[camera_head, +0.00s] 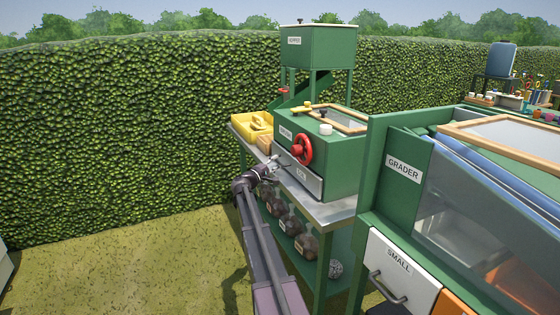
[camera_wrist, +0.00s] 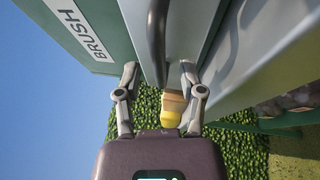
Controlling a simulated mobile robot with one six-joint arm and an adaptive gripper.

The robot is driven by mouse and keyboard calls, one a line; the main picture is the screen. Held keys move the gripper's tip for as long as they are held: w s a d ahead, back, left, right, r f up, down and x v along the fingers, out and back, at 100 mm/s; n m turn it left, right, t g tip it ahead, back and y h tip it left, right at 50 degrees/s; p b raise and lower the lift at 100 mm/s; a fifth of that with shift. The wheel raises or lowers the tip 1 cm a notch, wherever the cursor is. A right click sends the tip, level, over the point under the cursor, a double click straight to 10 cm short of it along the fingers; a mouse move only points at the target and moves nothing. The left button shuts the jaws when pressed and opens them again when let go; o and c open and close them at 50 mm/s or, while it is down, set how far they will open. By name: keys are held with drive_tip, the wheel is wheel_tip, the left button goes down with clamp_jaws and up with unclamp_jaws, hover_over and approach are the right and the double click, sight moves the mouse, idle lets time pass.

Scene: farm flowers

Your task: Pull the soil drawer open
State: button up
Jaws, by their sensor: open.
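The soil drawer (camera_head: 298,174) is a pale grey front low in the green machine on the bench, and it looks shut. A small label on it is too small to read for certain. In the wrist view the grey drawer front (camera_wrist: 190,30) fills the top middle, with a dark bar handle (camera_wrist: 157,45) standing off it. My gripper (camera_head: 274,163) is at the drawer's left part. In the wrist view my gripper (camera_wrist: 157,82) is open, with one finger on each side of the handle's line. The handle's near end lies about level with the fingertips; I cannot tell whether they touch.
A red handwheel (camera_head: 303,149) sits just above the drawer. A yellow tray (camera_head: 252,125) stands left of the machine. Dark round bags (camera_head: 305,245) lie on the shelf below. The grader (camera_head: 420,190) stands close on the right. Open grass (camera_head: 130,265) lies to the left.

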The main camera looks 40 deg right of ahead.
drive_tip(key=shift+x, duration=0.9)
drive_tip(key=shift+c, duration=0.2)
